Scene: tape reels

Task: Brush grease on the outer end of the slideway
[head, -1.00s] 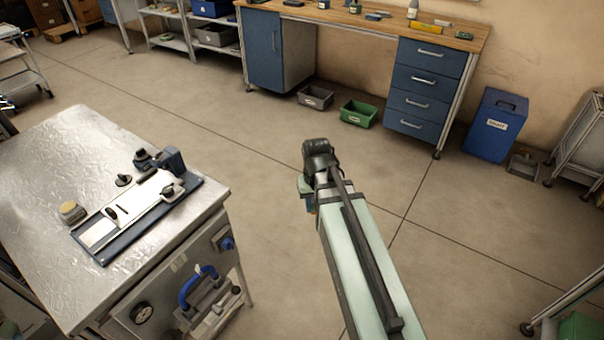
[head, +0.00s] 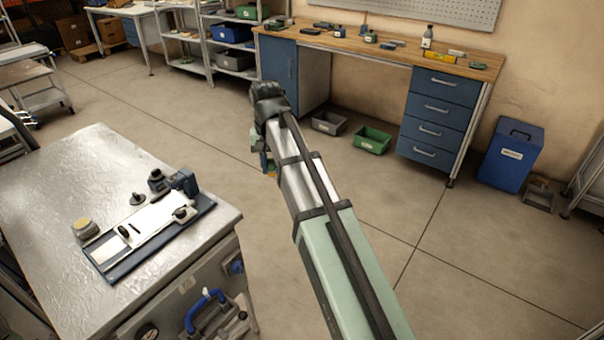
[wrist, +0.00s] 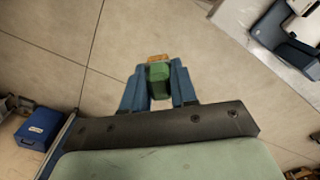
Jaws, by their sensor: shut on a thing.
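The slideway is a pale flat track (head: 150,232) on a dark blue base plate, lying on the metal-topped table (head: 65,180) at left in the head view. Dark blocks and knobs stand at its far end; its near-left end is bare. In the head view my gripper hangs over open floor, right of the table, mostly hidden behind my wrist.
A workbench (head: 385,42) with blue drawers and small items stands at the back. Grey (head: 328,123) and green (head: 371,138) bins lie on the floor under it. A blue bin (head: 510,154) stands at right. The floor between table and bench is clear.

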